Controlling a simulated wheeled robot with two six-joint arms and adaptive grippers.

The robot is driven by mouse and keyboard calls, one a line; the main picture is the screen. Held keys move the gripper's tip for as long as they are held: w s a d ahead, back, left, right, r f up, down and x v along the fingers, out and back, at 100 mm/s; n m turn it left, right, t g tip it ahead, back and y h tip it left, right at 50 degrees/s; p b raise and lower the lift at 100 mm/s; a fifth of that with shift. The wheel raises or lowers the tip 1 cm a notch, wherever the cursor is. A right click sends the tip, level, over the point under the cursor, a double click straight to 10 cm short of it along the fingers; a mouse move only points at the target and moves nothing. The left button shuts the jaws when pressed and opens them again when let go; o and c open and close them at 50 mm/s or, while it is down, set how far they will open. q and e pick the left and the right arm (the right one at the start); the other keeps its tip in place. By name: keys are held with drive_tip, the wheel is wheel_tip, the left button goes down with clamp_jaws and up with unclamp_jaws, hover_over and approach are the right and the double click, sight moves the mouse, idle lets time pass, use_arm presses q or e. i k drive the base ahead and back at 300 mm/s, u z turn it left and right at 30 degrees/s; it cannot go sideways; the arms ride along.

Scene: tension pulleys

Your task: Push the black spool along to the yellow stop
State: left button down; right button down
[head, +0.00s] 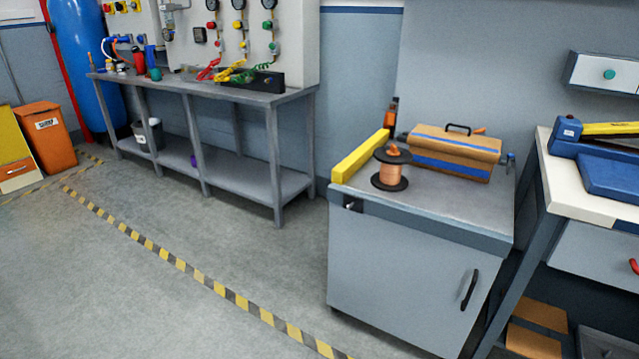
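The black spool (390,182) stands upright on the grey cabinet top, near its left front part. It has black end discs and copper-coloured wire wound between them. The yellow stop (360,156) is a long yellow bar along the left edge of the cabinet top. The spool is to the right of the bar's near half and close to it; I cannot tell whether they touch. Neither of my grippers shows in the head view.
A brown toolbox (454,153) with a blue band sits behind and right of the spool on the cabinet (440,206). A white-topped workbench (556,172) stands to the right. A long grey bench (262,96) runs along the back wall. Open floor lies to the left.

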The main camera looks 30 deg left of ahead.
sight(389, 178)
drive_tip(key=u, duration=0.05)
drive_tip(key=i, duration=1)
drive_tip(key=z, duration=0.75)
